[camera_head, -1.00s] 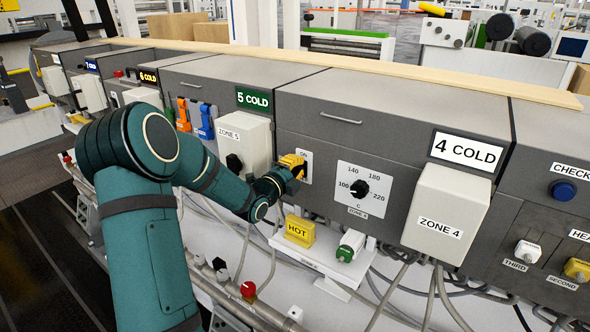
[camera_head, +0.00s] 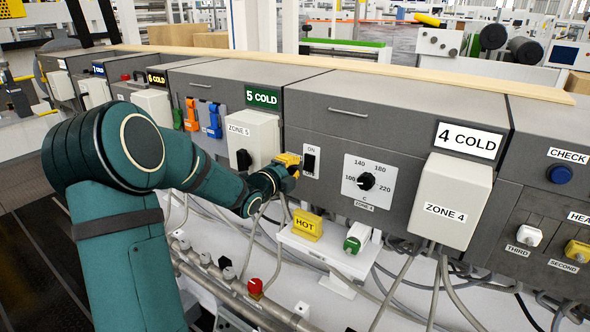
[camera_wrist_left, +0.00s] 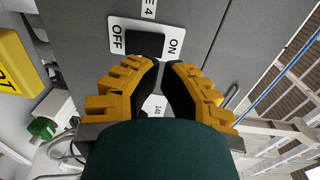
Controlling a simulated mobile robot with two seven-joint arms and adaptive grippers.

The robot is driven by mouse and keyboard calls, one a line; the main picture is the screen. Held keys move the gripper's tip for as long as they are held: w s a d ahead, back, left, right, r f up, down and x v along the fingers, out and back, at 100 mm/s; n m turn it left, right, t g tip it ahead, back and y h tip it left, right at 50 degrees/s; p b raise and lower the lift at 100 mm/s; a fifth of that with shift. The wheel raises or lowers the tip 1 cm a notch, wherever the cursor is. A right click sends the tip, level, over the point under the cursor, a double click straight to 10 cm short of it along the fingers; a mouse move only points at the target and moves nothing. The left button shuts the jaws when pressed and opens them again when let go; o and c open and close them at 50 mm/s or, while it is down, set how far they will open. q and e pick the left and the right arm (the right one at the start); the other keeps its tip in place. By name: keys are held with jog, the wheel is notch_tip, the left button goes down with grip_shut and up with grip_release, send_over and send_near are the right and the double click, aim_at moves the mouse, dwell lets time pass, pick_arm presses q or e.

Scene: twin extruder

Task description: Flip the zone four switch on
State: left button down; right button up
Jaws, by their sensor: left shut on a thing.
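The zone four switch is a black rocker (camera_head: 311,161) on a white plate on the grey cabinet front. In the left wrist view the rocker (camera_wrist_left: 145,44) lies between the words OFF and ON, beside a label ending in "E 4". I cannot tell which way it is tipped. My left gripper (camera_head: 292,165), with yellow fingers and black pads, is just left of the plate in the head view. In the left wrist view its fingertips (camera_wrist_left: 163,63) are closed together near the rocker. What they hold cannot be made out. My right gripper is not in view.
The temperature dial (camera_head: 366,181) is right of the switch. The ZONE 5 box (camera_head: 252,138) and ZONE 4 box (camera_head: 449,200) jut from the cabinet.

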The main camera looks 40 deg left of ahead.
pick_arm(q)
jog(key=s, duration=0.7)
jog(key=shift+s+d+r+b, duration=0.2)
jog(key=shift+d+r+b, duration=0.1)
jog(key=shift+d+r, duration=0.1)
